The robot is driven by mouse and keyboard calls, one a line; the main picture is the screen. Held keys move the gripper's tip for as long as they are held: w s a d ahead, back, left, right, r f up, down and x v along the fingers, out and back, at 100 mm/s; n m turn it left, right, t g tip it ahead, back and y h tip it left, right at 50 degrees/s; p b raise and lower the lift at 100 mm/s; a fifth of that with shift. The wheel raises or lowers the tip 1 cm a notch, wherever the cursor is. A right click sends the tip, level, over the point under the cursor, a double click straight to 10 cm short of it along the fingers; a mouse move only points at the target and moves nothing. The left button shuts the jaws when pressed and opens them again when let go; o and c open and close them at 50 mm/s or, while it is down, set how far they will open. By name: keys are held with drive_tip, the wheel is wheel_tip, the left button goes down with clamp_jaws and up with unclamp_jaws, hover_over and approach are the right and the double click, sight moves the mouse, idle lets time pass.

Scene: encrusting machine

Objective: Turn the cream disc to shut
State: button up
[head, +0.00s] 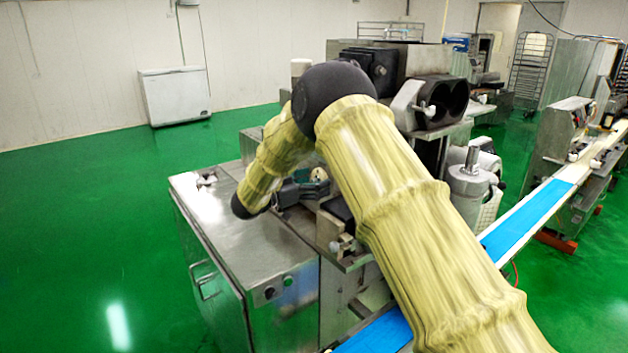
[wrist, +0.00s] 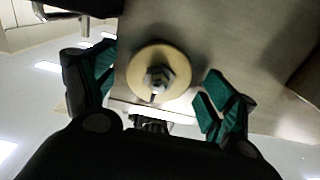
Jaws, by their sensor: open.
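The cream disc (wrist: 174,54) shows in the wrist view, round and flat, with a metal hex nut (wrist: 158,79) at its centre. It sits against a grey metal face. My gripper (wrist: 152,100) is open, with one dark green-padded finger to the left of the disc and one to the right. Neither finger visibly touches it. In the head view my gripper (head: 305,187) is by the machine's side, partly hidden by my arm. A small cream piece shows there beside it, and I cannot tell for sure that it is the disc.
The steel machine cabinet (head: 225,235) stands below and left of my gripper. The machine's upper housing (head: 425,62) rises behind my arm. A blue conveyor belt (head: 530,217) runs along the right. The green floor on the left is clear up to a white chest (head: 175,95).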

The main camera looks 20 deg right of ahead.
drive_tip(key=c, duration=1.1)
drive_tip(key=shift+f+m+b, duration=0.15)
drive_tip(key=shift+m+b, duration=0.15)
drive_tip(key=shift+b, duration=0.5)
drive_tip(key=m+b, duration=1.7)
drive_tip(key=b, duration=1.4)
drive_tip(key=shift+m+b, duration=0.3)
drive_tip(key=shift+b, duration=0.1)
